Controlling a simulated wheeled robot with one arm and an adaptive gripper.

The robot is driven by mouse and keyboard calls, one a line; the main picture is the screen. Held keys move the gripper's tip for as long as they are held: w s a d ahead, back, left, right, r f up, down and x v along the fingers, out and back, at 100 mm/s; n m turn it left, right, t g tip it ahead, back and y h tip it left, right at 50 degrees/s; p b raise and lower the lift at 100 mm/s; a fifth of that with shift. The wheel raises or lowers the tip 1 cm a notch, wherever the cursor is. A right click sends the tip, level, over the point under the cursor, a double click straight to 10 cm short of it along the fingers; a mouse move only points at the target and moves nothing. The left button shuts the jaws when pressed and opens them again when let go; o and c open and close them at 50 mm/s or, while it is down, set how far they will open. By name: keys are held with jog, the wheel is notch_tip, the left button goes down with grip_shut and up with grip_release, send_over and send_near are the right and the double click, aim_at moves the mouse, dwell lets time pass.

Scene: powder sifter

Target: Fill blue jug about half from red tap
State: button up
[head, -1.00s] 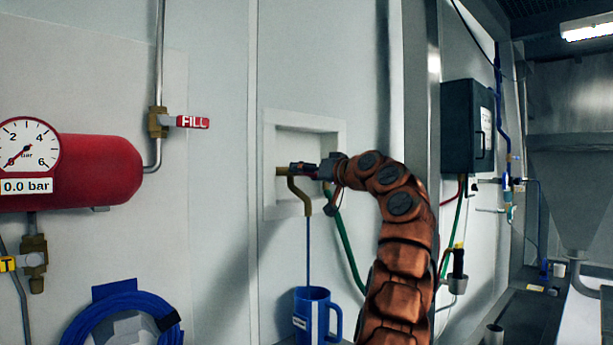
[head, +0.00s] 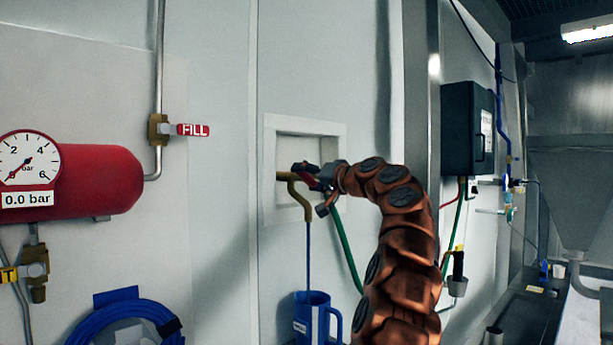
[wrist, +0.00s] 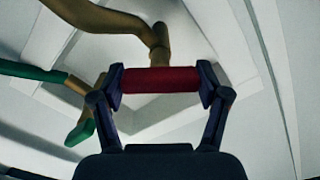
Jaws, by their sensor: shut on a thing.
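The blue jug (head: 312,318) stands upright at the bottom of the head view, its handle to the right; its inside and fill level cannot be seen. A brass tap spout (head: 304,203) bends down from the wall recess above it. A thin blue stream (head: 308,255) runs from the spout down into the jug. My gripper (head: 312,175) is at the tap. In the wrist view its two fingers (wrist: 160,82) are shut on the red tap handle (wrist: 160,80), one at each end.
A red tank with a 0.0 bar gauge (head: 29,160) and a red FILL valve handle (head: 193,130) are on the wall at left. A coiled blue hose (head: 125,315) hangs below. A green hose (head: 347,250) runs down beside my arm.

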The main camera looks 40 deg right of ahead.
jog(key=shift+r+m, duration=0.1)
jog(key=shift+m, duration=0.2)
jog(key=o, duration=1.2)
jog(key=shift+c, duration=0.2)
jog(key=s, duration=1.2)
jog(key=shift+a, duration=0.1)
